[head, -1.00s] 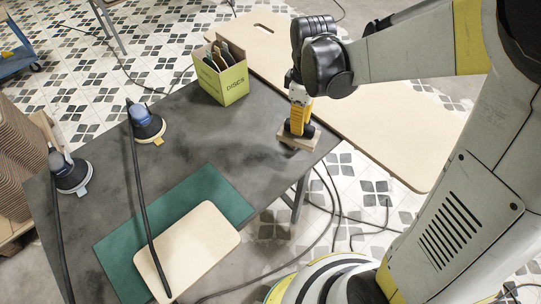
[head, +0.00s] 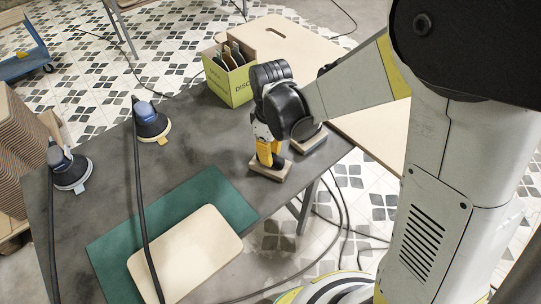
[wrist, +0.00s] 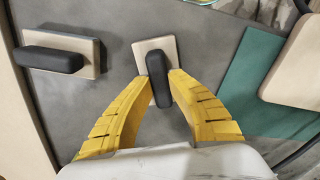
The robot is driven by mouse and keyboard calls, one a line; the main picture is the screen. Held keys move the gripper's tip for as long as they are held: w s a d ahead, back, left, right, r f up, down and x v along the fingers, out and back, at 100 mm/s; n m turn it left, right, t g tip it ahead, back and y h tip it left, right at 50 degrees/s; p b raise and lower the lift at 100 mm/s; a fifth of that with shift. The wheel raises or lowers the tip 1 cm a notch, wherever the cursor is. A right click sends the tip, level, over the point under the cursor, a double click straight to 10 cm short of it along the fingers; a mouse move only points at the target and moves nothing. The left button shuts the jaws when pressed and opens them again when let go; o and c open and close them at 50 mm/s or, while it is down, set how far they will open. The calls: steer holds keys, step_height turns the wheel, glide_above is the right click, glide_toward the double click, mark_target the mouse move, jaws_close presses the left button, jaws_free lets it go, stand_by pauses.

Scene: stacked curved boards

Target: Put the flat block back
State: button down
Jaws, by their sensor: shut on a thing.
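The flat block (head: 270,171) is a thin pale board with a black handle on top. In the wrist view the board (wrist: 144,47) and its black handle (wrist: 158,78) sit between my yellow fingers. My gripper (head: 266,158) is shut on this handle, near the table's right edge in the head view. The fingers hide part of the handle there. I cannot tell whether the board touches the table. A second similar block (head: 310,141) lies just beyond, to the right, and also shows at the left of the wrist view (wrist: 88,47).
A green mat (head: 222,192) with a pale rounded board (head: 190,252) lies at the front. A green box (head: 231,82) marked DISCS stands at the back. The dark table (head: 190,150) is clear in the middle.

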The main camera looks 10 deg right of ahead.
steer(key=c, duration=1.4)
jaws_free()
steer(key=shift+f, duration=0.1)
steer(key=shift+o, duration=0.2)
step_height(320, 180, up, 12)
steer(key=f+p, duration=0.1)
steer(key=p, duration=0.3)
steer(key=s+d+r+m+t, duration=0.7)
steer(key=s+d+r+m, duration=0.2)
steer(key=d, duration=0.4)
steer(key=shift+s+d+r+m, duration=0.25)
steer(key=shift+s+m, duration=0.65)
steer(key=shift+m, duration=0.3)
steer(key=shift+f, duration=0.1)
